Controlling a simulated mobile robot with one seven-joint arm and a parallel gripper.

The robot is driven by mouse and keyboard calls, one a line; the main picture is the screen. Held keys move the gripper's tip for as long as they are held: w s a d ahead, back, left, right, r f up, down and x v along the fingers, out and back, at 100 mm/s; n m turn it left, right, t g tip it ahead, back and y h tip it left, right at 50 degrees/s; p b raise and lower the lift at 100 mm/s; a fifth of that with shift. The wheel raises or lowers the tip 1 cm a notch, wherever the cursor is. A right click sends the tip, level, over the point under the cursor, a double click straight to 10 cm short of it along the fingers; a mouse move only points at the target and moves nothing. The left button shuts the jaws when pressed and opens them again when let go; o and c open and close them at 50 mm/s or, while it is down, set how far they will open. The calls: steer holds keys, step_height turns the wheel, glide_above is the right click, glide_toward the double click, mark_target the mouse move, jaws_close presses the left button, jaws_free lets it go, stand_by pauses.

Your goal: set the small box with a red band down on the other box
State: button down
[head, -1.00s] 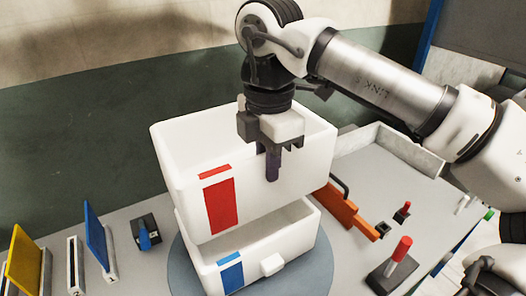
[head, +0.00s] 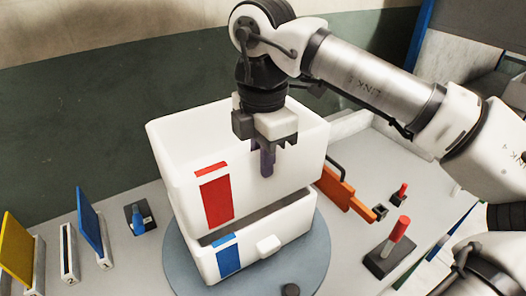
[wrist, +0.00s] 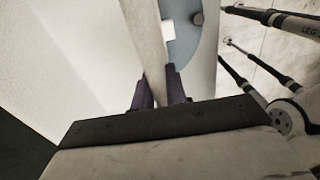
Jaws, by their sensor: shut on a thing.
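The white box with a red band (head: 217,200) is in the head view, held upright above the other box. My gripper (head: 268,165) is shut on its front wall. In the wrist view my gripper's purple fingers (wrist: 158,88) straddle that wall. The other box, white with a blue band (head: 229,256), stands below on a round grey plate (head: 310,268). A narrow dark gap shows between the two boxes on the front side. Whether they touch at the back is hidden.
An orange-handled piece (head: 345,198) lies right of the boxes, near a red-topped post (head: 398,235). At left stand a blue panel (head: 90,220), a yellow panel (head: 18,243) and a small blue-and-black device (head: 138,220). Clear table lies between these and the plate.

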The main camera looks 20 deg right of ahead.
steer(key=shift+f+b, duration=1.9)
steer(key=shift+f, duration=0.4)
steer(key=c, duration=1.3)
jaws_free()
steer(key=shift+c, duration=0.2)
steer(key=shift+r, duration=0.15)
